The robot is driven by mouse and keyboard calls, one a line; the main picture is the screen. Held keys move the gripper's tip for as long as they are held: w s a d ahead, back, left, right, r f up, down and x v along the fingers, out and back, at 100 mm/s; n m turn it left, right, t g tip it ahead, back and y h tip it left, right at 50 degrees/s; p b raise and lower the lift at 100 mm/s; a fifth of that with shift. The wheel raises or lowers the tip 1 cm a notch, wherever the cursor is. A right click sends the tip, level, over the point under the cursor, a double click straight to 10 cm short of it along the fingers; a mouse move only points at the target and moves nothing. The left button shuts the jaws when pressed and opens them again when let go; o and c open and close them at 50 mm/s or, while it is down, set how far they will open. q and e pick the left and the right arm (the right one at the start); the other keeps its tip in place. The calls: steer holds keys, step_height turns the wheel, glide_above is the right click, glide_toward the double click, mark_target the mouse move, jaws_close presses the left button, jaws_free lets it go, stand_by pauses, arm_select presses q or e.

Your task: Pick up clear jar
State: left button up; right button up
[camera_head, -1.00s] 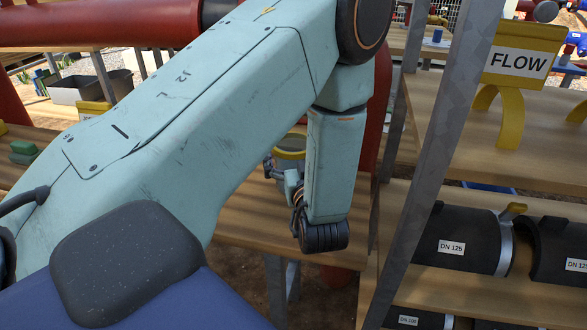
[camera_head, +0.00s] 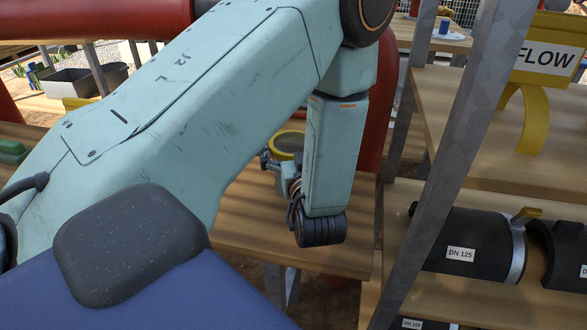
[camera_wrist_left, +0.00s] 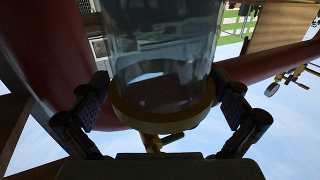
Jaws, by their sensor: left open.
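The clear jar (camera_wrist_left: 162,50) has a yellow rim or lid (camera_wrist_left: 165,110). In the left wrist view it stands between the two dark fingers of my left gripper (camera_wrist_left: 160,88), which are spread apart with a gap on each side. In the head view the jar's yellow rim (camera_head: 289,134) shows above the wooden table, partly hidden behind my arm and wrist. My left gripper (camera_head: 276,168) is beside it there, its fingers mostly hidden. My right gripper is not in view.
The wooden table (camera_head: 245,225) lies under the jar. A grey metal post (camera_head: 440,180) stands close on the right, before shelves with black pipe sections (camera_head: 455,240) and a yellow FLOW sign (camera_head: 553,55). A large red pipe (camera_head: 90,20) runs behind.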

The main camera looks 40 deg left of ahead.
arm_select(q)
steer(key=shift+f, duration=0.1)
steer(key=shift+s+r, duration=0.3)
steer(key=c, duration=0.3)
steer(key=shift+w+f, duration=0.2)
steer(key=shift+w, duration=0.05)
steer(key=c, duration=0.4)
steer(key=shift+s+r, duration=0.1)
steer(key=shift+s, duration=0.05)
steer(key=c, duration=1.1)
steer(key=shift+c, duration=0.2)
